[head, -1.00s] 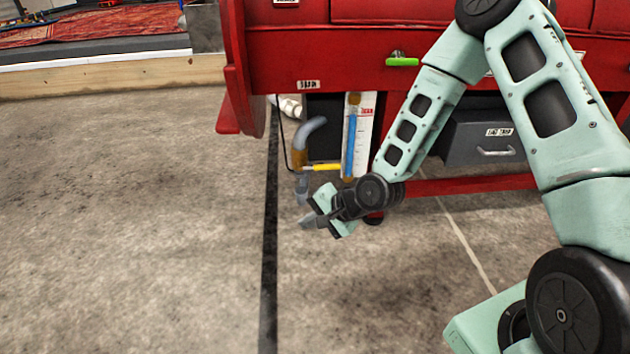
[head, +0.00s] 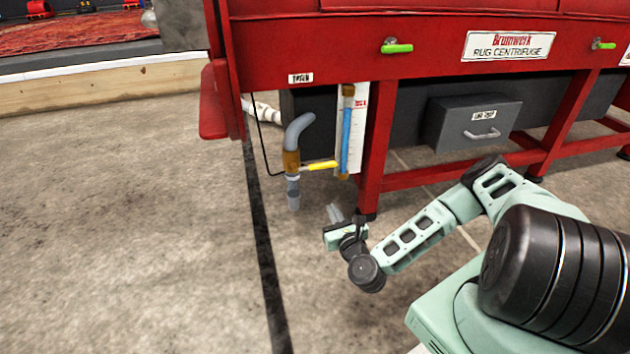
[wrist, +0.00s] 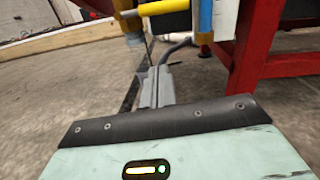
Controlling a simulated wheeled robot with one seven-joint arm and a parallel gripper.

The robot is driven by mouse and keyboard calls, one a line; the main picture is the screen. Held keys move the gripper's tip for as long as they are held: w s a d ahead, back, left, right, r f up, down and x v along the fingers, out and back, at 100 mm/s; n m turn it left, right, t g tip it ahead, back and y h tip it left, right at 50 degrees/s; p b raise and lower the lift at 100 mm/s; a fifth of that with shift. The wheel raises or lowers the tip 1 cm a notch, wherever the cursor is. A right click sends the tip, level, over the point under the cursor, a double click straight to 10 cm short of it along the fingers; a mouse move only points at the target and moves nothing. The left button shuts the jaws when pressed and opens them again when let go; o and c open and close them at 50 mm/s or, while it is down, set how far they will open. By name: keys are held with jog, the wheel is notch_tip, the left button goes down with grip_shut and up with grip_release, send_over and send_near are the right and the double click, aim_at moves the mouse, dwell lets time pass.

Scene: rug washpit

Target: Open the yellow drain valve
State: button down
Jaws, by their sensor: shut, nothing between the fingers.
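The yellow drain valve handle (head: 322,165) sticks out level to the right from a brass valve body (head: 291,160) on a grey pipe under the red machine. In the wrist view the yellow handle (wrist: 162,7) shows at the top, above the fingers. My gripper (head: 334,212) is below and a little right of the handle in the head view, apart from it. In the wrist view my gripper (wrist: 157,80) has its fingers together and empty, pointing forward below the handle.
A sight tube with blue liquid (head: 346,140) stands just right of the handle's end. A red machine leg (head: 374,150) is right of it. A thin black hose (head: 262,150) hangs left of the pipe. Concrete floor (head: 130,220) at left is clear.

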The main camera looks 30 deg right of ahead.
aim_at(317, 167)
jog(key=shift+s+d+f+m+h, duration=0.2)
jog(key=shift+d+m+h, duration=0.15)
jog(key=shift+m+h, duration=0.45)
jog(key=w+d+r+b, duration=0.1)
jog(key=w+r+b, duration=0.1)
jog(key=w, duration=0.3)
jog(key=w+d+r+b, duration=0.2)
jog(key=w+b, duration=0.3)
jog(key=shift+w+r, duration=0.2)
jog(key=shift+r, duration=0.05)
jog(key=shift+r+n+p, duration=0.35)
jog(key=shift+n+p, duration=0.05)
jog(key=shift+p, duration=0.25)
